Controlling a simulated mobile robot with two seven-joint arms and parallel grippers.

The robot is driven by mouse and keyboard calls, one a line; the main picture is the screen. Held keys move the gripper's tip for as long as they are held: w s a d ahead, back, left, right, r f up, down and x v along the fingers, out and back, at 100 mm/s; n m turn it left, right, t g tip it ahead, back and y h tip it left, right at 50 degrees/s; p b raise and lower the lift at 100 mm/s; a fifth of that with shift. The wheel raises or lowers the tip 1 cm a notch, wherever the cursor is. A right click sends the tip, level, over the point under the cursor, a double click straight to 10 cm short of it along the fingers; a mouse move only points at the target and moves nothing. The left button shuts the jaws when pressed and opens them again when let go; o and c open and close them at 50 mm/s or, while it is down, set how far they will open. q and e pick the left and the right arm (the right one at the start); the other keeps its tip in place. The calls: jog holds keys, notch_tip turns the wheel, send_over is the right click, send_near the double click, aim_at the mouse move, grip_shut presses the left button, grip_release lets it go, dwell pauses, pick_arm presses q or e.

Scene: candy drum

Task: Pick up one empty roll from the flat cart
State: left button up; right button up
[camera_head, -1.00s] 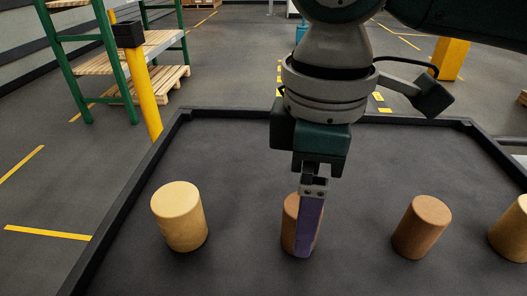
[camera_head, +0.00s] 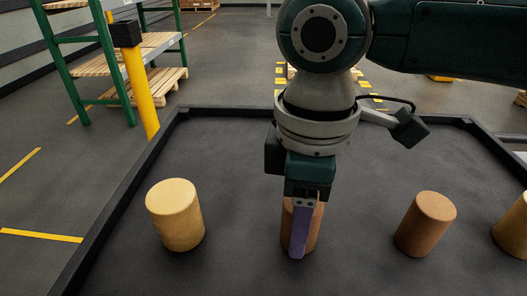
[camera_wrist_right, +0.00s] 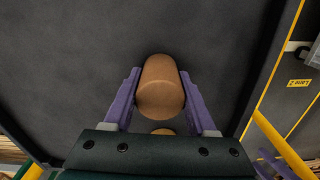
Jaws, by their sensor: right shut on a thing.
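A brown roll (camera_head: 315,228) stands upright on the dark flat cart (camera_head: 360,160), partly hidden behind a purple finger of my right gripper (camera_head: 300,248). In the right wrist view the two purple fingers lie on either side of this roll (camera_wrist_right: 161,92), shut on it. The roll appears to be still on or very near the cart's surface; I cannot tell which. A yellow-tan roll (camera_head: 175,215) stands to the left. A second brown roll (camera_head: 426,224) stands to the right, and another tan roll (camera_head: 513,228) is cut by the right edge. My left gripper is not in view.
The cart has a raised dark rim all round. A yellow post (camera_head: 140,80) and a green rack (camera_head: 80,65) with wooden pallets stand behind it at the left. The cart's surface between the rolls and toward the far rim is clear.

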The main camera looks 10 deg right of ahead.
jog(key=c, duration=0.6)
